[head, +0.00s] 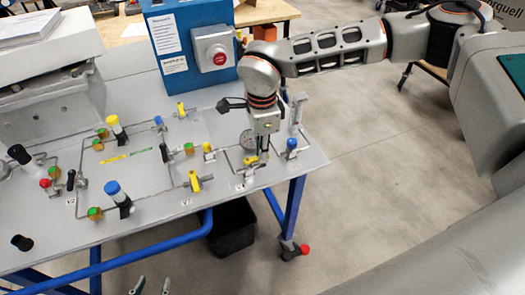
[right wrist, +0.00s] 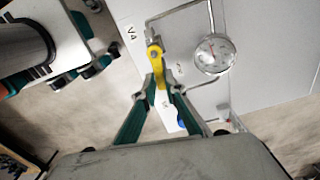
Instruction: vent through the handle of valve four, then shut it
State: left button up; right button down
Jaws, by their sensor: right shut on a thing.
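Valve four has a yellow handle (right wrist: 155,56) beside a "V4" label (right wrist: 130,32) in the right wrist view. My right gripper (right wrist: 162,88) is shut on this handle, with a finger on each side of it. In the head view the yellow handle (head: 250,160) shows at the panel's right part, with my right gripper (head: 262,156) pointing down beside it and partly hiding the valve. My left gripper (head: 152,286) shows only as two green-grey fingertips at the bottom edge, apart, with nothing seen between them.
A round gauge (right wrist: 214,54) stands close beside the handle. A blue-topped knob (head: 292,144) is just right of my right gripper. Other yellow handles (head: 195,181), thin pipes and a blue box with a red button (head: 218,56) are on the panel. The floor to the right is clear.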

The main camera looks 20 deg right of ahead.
jog(key=shift+w+n, duration=0.3)
jog(key=shift+n, duration=0.5)
jog(key=c, duration=2.1)
grip_release()
jog(key=shift+r, duration=0.15)
notch_tip(320, 180, up, 12)
jog(key=shift+f, duration=0.1)
